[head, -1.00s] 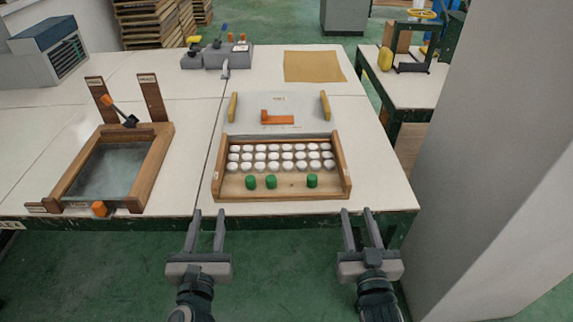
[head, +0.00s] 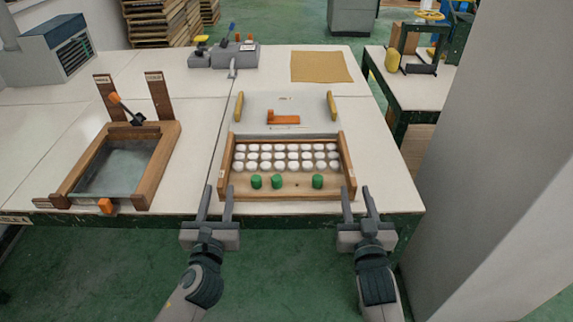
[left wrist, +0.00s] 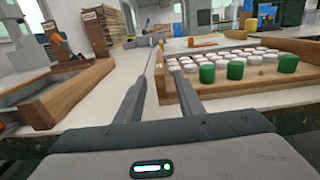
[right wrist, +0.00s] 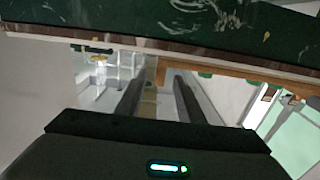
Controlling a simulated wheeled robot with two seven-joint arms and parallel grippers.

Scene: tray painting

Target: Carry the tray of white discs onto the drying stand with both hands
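The wooden tray (head: 290,194) stands on the white table, holding rows of white discs (head: 285,155) and three green pegs (head: 277,181) at its front. It also shows at the right of the left wrist view (left wrist: 240,98). My left gripper (head: 216,188) is open and empty at the tray's front left corner; the left side wall appears between its fingers. My right gripper (head: 358,188) is open and empty at the front right corner. In the right wrist view its fingers (right wrist: 160,80) stand apart below the table edge. Contact with the tray is unclear. I cannot identify the drying stand.
Behind the tray are a white plate with yellow handles (head: 239,105) and an orange piece (head: 284,119). A wooden frame with a glassy panel (head: 158,165) stands left. A tan sheet (head: 320,66) lies at the back. A grey column (head: 490,170) stands close on the right.

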